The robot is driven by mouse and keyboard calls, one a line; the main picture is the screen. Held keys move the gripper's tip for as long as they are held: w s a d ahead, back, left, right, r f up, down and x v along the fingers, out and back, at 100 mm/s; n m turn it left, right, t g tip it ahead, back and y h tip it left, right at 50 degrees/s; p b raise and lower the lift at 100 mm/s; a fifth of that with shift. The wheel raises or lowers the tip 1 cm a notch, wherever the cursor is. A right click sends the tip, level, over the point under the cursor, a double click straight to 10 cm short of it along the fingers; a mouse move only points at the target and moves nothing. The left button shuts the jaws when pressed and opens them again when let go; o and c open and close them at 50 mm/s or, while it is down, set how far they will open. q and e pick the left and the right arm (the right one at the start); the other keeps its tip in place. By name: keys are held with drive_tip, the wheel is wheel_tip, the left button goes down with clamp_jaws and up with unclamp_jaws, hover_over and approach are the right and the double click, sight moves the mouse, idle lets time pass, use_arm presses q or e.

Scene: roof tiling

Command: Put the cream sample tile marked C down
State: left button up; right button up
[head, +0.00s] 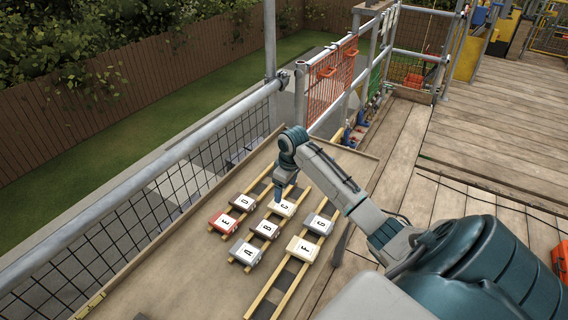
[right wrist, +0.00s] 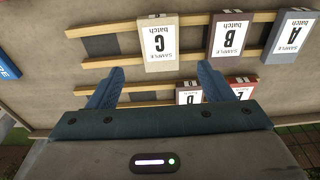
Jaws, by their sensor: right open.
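The cream sample tile marked C (head: 284,208) lies on the middle pair of wooden battens, beyond tile B (head: 266,229) and tile A (head: 246,252). In the right wrist view tile C (right wrist: 158,43) lies flat across both battens, its label upside down. My right gripper (head: 279,194) is over the rack at tile C's far side. In the right wrist view its fingers (right wrist: 160,78) are spread apart with nothing between them, and tile C lies just ahead of the fingertips. My left gripper is not in view.
Red tile E (head: 222,222) and tile D (head: 243,202) lie on the left battens; tile F (head: 302,249) and tile G (head: 319,224) lie on the right ones. A guard rail (head: 150,172) with mesh runs along the left.

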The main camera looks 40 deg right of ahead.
drive_tip(key=shift+s+r+b, duration=0.15)
drive_tip(key=shift+r+b, duration=0.05)
drive_tip(key=shift+r, duration=0.95)
drive_tip(key=shift+s+r+b, duration=0.1)
drive_tip(key=shift+r+b, duration=0.1)
drive_tip(key=shift+r, duration=0.9)
